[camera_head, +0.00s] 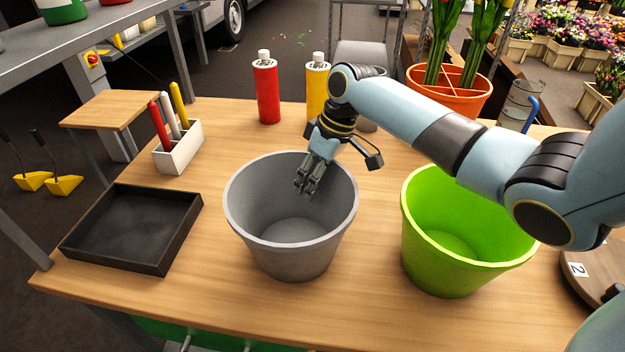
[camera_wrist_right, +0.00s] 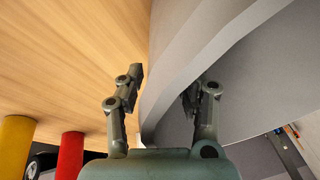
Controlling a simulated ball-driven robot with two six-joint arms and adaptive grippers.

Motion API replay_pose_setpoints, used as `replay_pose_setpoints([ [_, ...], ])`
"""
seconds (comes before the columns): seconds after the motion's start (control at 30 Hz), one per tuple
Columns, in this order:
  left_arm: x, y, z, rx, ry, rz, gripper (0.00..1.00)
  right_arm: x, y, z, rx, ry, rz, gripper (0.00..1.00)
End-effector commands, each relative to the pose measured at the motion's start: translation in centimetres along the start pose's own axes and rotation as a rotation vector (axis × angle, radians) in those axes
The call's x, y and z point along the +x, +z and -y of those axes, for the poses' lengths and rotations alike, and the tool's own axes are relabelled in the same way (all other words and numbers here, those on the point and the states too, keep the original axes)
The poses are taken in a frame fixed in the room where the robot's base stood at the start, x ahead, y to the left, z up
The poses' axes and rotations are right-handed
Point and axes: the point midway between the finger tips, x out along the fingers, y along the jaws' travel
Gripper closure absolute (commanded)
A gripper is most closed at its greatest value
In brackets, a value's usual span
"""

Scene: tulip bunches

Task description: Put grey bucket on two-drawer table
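The grey bucket (camera_head: 290,262) stands upright and empty on a wooden worktable (camera_head: 200,285). Green fronts with two handles (camera_head: 186,342) show under this table's near edge, so it may be the two-drawer table. My right gripper (camera_head: 308,182) reaches down at the bucket's far rim. In the right wrist view, the gripper (camera_wrist_right: 165,95) straddles the grey bucket wall (camera_wrist_right: 185,50), one finger outside and one inside. A gap shows between the outer finger and the wall. My left gripper is out of view.
A green bucket (camera_head: 425,255) stands right of the grey one, under my right arm. A black tray (camera_head: 85,250) and white pen holder (camera_head: 180,155) are left. Red (camera_head: 267,92) and yellow bottles (camera_head: 317,85) stand behind. A smaller wooden table (camera_head: 105,110) is at far left.

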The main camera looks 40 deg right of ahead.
Motion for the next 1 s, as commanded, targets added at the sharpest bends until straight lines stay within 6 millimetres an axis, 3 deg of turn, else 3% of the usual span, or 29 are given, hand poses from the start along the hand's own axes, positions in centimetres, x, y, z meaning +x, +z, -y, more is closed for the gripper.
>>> replay_pose_setpoints([
  [0.33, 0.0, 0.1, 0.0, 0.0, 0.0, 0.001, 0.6, -1.1, -0.1, -0.1, -0.001, 0.002, -0.001, 0.64],
  [0.7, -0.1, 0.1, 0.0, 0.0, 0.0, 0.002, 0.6, -8.9, 0.0, -0.2, -0.002, 0.005, -0.001, 0.64],
  [1.0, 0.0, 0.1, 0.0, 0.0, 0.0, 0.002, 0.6, -12.0, 0.0, 0.0, 0.0, 0.0, -0.001, 0.64],
])
